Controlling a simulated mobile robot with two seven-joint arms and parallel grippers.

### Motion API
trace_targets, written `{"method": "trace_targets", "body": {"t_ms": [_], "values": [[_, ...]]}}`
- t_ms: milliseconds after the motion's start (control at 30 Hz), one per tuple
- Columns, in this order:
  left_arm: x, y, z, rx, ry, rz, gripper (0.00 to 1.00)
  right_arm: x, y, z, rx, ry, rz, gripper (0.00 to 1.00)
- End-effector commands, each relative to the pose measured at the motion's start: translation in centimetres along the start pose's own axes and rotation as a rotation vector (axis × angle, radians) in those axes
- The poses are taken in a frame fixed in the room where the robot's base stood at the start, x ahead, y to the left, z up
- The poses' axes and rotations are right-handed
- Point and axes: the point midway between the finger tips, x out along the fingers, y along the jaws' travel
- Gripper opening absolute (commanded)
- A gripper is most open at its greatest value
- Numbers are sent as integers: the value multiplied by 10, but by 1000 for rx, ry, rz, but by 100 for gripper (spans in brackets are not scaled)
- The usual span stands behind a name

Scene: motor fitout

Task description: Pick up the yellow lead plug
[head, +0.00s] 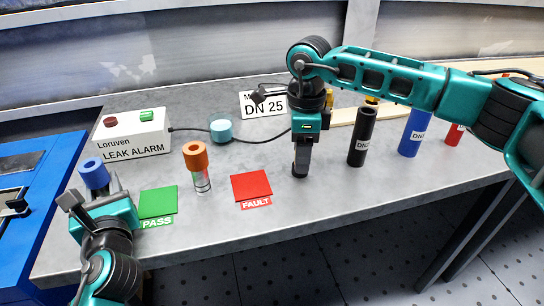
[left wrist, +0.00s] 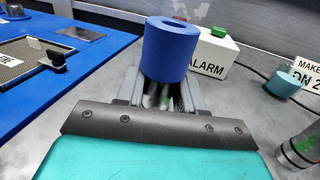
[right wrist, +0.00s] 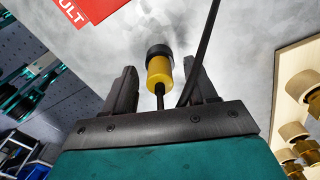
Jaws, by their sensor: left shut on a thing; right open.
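The yellow lead plug (right wrist: 159,76) shows in the right wrist view, a yellow cylinder with a black end and a thin dark stem. My right gripper (right wrist: 165,85) is open, with the plug between its fingers in that view; contact cannot be told. In the head view my right gripper (head: 301,165) points down right of the red FAULT card, and I cannot make out the plug there. My left gripper (head: 82,200) is shut on a blue-capped piece (head: 94,173), whose blue cap (left wrist: 166,50) stands above the fingers in the left wrist view.
The leak alarm box (head: 132,133) and a teal cup (head: 221,130) stand behind. An orange-capped clear piece (head: 197,165) stands between the PASS card (head: 157,202) and FAULT card (head: 251,187). Black (head: 362,136), blue (head: 413,132) and red (head: 455,133) cylinders stand right. A dark cable (right wrist: 207,40) passes nearby.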

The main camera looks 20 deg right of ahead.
Motion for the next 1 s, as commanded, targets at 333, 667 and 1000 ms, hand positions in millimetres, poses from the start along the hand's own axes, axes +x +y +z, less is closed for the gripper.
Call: {"method": "trace_targets", "body": {"t_ms": [333, 667, 1000], "values": [[0, 0, 0, 0, 0, 0, 1, 0, 0, 0, 1, 0, 0, 30], [0, 0, 0, 0, 0, 0, 1, -1, 0, 0, 1, 0, 0, 2], [0, 0, 0, 0, 0, 0, 1, -18, 0, 0, 1, -2, -1, 2]]}}
